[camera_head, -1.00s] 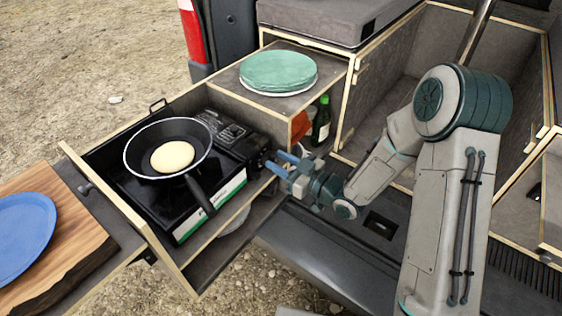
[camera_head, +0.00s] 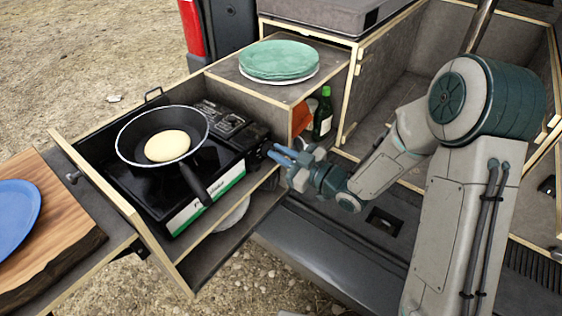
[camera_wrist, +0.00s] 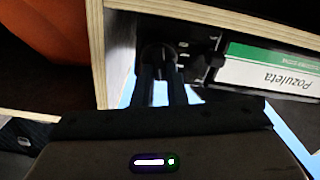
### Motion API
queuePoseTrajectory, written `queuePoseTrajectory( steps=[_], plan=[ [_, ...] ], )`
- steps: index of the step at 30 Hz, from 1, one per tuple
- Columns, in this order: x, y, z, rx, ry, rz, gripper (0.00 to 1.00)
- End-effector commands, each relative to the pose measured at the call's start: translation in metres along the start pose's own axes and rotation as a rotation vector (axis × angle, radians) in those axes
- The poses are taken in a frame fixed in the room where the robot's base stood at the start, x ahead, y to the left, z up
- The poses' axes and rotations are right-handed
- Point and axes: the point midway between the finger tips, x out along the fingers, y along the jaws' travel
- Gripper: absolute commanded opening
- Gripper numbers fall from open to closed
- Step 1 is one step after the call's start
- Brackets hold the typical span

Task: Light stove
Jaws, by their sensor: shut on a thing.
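The black camping stove (camera_head: 160,205) with a green and white label sits in the pulled-out wooden drawer. A frying pan (camera_head: 135,150) with a pale round food item (camera_head: 167,146) stands on it. No flame shows under the pan. My gripper (camera_head: 271,153) reaches in from the right to the stove's right end. In the wrist view, my gripper's two dark fingers (camera_wrist: 162,75) are shut on a round dark stove knob (camera_wrist: 157,52). The fingers partly hide the knob. The stove's label (camera_wrist: 270,72) is just right of them.
Green plates (camera_head: 279,59) rest on the box behind the gripper. A green bottle (camera_head: 322,115) and an orange thing (camera_head: 301,118) stand in the compartment below. A cutting board (camera_head: 60,222) bears a blue plate (camera_head: 14,215).

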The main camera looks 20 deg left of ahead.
Motion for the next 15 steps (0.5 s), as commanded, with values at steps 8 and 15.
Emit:
queuePoseTrajectory(
  steps=[8,15],
  plan=[
    [-0.0004,-0.0052,0.0096,-0.267,0.001,0.000,0.00],
    [-0.0006,-0.0074,0.0105,-0.494,0.000,0.000,0.00]
  ],
)
